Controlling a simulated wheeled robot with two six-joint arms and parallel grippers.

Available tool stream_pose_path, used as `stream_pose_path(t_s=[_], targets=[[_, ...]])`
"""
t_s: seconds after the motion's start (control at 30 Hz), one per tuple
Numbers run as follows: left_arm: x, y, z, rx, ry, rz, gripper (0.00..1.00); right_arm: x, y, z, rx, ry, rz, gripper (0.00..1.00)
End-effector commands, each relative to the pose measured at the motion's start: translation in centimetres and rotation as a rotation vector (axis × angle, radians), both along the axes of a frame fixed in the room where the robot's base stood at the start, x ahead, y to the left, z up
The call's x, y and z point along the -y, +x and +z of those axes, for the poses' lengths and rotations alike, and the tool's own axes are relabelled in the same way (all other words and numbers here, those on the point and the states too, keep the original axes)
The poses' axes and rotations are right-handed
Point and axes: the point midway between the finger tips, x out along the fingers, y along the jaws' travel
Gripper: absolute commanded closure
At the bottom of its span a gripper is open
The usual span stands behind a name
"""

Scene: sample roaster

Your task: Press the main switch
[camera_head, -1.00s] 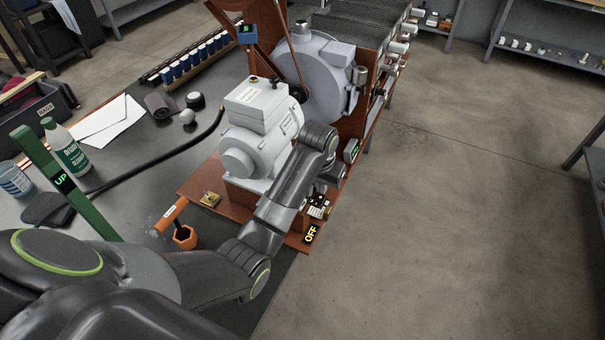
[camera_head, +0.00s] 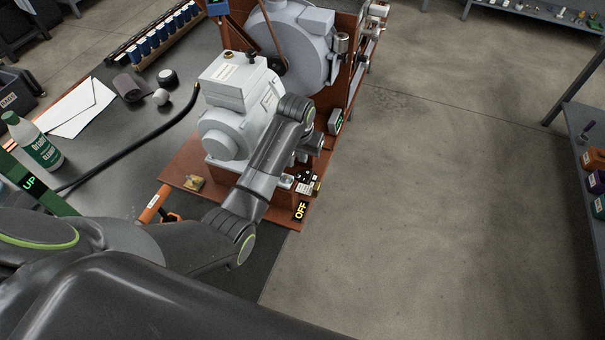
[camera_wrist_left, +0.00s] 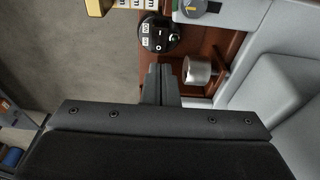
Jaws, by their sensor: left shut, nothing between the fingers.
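In the left wrist view a round black control with white labels (camera_wrist_left: 158,34) lies just beyond my fingertips. My left gripper (camera_wrist_left: 160,74) is shut and empty, with a visible gap to that control. In the head view the left gripper (camera_head: 311,143) hangs beside the grey motor, its fingertips hard to make out. My right gripper is not visible.
A grey motor (camera_head: 232,105) stands left of my gripper. In the left wrist view a metal cylinder (camera_wrist_left: 200,70) is close right of the fingers. An orange tool (camera_head: 153,204) and a bottle (camera_head: 32,140) are on the table. The floor (camera_head: 430,200) to the right is clear.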

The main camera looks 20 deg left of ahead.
Motion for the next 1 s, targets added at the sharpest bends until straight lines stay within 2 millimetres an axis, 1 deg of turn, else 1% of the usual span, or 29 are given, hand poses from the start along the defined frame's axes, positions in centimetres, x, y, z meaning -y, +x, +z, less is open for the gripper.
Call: stream_pose_path(t_s=[0.03, 0.1, 0.33, 0.5, 0.6, 0.7, 1.0], targets=[[0.0, 0.1, -1.1, -0.005, 0.000, 0.000, 1.00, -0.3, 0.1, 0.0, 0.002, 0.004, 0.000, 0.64], [0.0, 0.4, -2.3, -0.004, 0.000, 0.000, 1.00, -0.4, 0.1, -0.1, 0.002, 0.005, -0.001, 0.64], [0.0, 1.1, -5.9, -0.003, 0.000, 0.000, 1.00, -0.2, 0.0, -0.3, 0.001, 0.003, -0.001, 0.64], [0.0, 0.5, -8.3, -0.002, 0.000, 0.000, 1.00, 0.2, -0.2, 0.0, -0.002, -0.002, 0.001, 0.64], [0.0, 0.4, -9.1, -0.001, 0.000, 0.000, 1.00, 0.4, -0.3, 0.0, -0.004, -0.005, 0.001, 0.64], [0.0, 0.3, -9.5, 0.000, 0.000, 0.000, 1.00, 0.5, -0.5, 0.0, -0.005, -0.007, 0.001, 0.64], [0.0, 0.2, -9.5, 0.000, 0.000, 0.000, 1.00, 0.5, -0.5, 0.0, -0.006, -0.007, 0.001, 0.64]])
